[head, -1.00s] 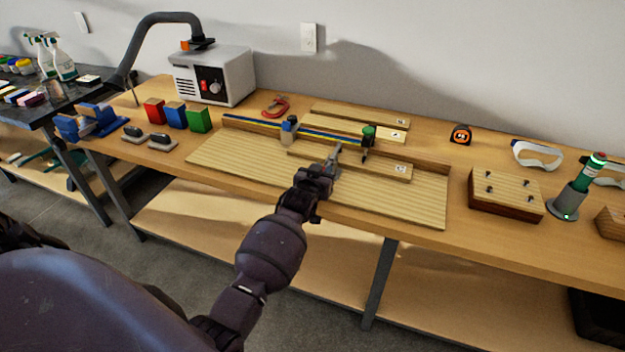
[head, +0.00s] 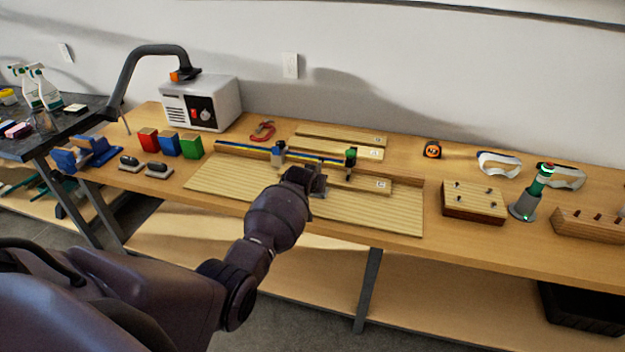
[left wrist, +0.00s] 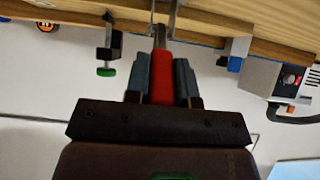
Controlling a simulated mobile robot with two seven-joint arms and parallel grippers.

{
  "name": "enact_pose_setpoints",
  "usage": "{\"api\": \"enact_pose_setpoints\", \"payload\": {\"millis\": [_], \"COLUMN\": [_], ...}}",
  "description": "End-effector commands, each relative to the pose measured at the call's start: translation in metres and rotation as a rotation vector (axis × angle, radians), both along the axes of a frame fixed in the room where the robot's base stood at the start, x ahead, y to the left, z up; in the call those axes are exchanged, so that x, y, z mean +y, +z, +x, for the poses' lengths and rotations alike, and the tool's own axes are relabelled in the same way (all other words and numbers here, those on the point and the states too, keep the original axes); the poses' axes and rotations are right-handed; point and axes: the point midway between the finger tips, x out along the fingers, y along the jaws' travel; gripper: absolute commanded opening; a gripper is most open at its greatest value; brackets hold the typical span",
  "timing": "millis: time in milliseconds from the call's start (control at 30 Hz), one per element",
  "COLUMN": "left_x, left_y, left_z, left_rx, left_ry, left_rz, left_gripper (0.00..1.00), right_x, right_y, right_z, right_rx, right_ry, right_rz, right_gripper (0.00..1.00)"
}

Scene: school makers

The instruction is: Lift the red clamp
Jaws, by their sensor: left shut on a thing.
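My left gripper (head: 318,186) is over the front of the slatted wooden board (head: 400,216). In the left wrist view its two grey fingers (left wrist: 163,82) are shut on the red handle of the red clamp (left wrist: 162,88). A metal rod runs from this handle toward the wood. In the head view my wrist hides the red clamp. I cannot tell if it is clear of the wood. The blue clamp (head: 278,153) stands to the left and the green clamp (head: 351,158) to the right along the strip. My right gripper is not in view.
Wooden strips (head: 340,137) lie behind the board. A red curved tool (head: 262,131) lies near the grey machine (head: 201,103). Coloured blocks (head: 168,144) stand at left. A drilled block (head: 473,200) and a green-topped tool on a stand (head: 523,205) are at right.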

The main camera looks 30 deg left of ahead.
Motion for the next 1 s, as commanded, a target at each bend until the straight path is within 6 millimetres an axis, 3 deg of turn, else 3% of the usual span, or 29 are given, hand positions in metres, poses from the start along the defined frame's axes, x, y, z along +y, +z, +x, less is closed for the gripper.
{"api": "enact_pose_setpoints", "payload": {"millis": [533,567,700,1000], "left_x": [0.0,0.0,0.0,0.0], "left_y": [0.001,0.001,0.001,0.001], "left_z": [0.001,0.001,0.001,0.001], "left_rx": [0.024,0.023,0.022,0.022], "left_ry": [0.0,0.0,0.0,0.0], "left_rz": [-0.006,-0.006,-0.005,-0.005], "left_gripper": [0.0,0.25,0.46,0.49], "right_x": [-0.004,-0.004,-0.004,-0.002], "right_y": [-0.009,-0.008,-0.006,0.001], "right_z": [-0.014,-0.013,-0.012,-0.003], "right_rx": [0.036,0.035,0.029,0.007], "right_ry": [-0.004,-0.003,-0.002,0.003], "right_rz": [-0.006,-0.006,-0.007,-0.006], "right_gripper": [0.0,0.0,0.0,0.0]}}
